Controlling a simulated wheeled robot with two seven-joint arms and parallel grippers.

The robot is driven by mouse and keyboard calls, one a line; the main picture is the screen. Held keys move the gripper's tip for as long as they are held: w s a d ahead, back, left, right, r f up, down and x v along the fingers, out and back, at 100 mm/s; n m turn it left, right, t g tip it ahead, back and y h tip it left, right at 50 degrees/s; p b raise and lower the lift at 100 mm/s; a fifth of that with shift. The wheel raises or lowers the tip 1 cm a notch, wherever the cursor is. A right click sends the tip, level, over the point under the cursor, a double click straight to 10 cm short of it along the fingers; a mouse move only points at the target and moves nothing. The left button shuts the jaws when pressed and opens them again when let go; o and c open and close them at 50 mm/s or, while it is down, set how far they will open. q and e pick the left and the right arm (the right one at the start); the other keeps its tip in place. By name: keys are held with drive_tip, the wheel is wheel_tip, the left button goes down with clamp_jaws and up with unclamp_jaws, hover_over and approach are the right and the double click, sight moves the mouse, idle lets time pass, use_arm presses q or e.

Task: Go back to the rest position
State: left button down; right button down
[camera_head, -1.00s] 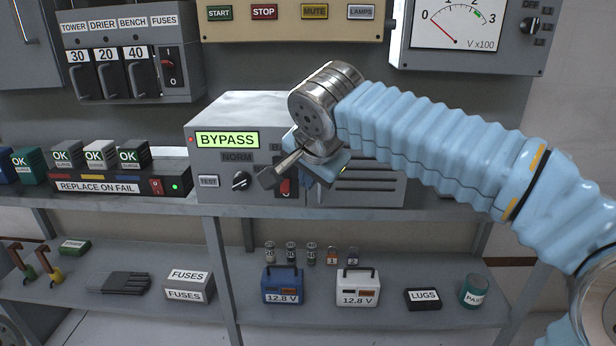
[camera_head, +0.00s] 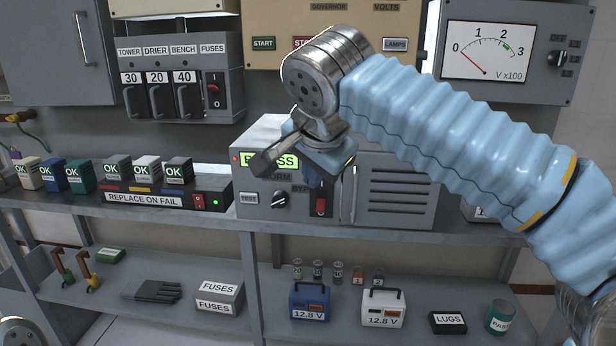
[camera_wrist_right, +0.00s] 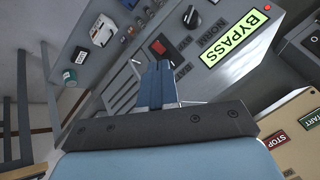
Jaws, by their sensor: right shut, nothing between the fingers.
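My right gripper (camera_head: 320,178) is in front of the grey BYPASS unit (camera_head: 405,190) on the shelf. Its blue fingers are shut with nothing between them, and they also show in the wrist view (camera_wrist_right: 157,82). In the head view the hand covers part of the lit green BYPASS display (camera_head: 285,161). The fingers appear just above the red switch (camera_head: 320,207). In the wrist view the red switch (camera_wrist_right: 160,46) shows beyond the fingertips, with a gap apparent. My left gripper is not in view.
A fuse switch box (camera_head: 180,80) and a beige panel (camera_head: 262,60) hang above. A meter (camera_head: 488,50) is at upper right. OK modules stand on the REPLACE ON FAIL rack (camera_head: 150,200).

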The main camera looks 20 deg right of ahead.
drive_tip(key=w+a+f+n+g+y, duration=0.1)
drive_tip(key=w+a+f+n, duration=0.15)
drive_tip(key=f, duration=0.55)
drive_tip(key=w+a+f+n+g+y, duration=0.1)
drive_tip(key=w+a+f+n, duration=0.2)
drive_tip(key=f, duration=0.6)
drive_tip(key=a+f+n+g+y, duration=0.3)
drive_tip(key=f, duration=1.9)
drive_tip(key=s+d+f+n+g, duration=0.1)
drive_tip(key=s+d+f, duration=0.2)
drive_tip(key=s+f, duration=1.8)
wheel_tip(320, 180, down, 4)
drive_tip(key=shift+s+d+f+g+y, duration=0.1)
drive_tip(key=shift+s+d+g+y, duration=0.1)
drive_tip(key=shift+s+g+y, duration=0.15)
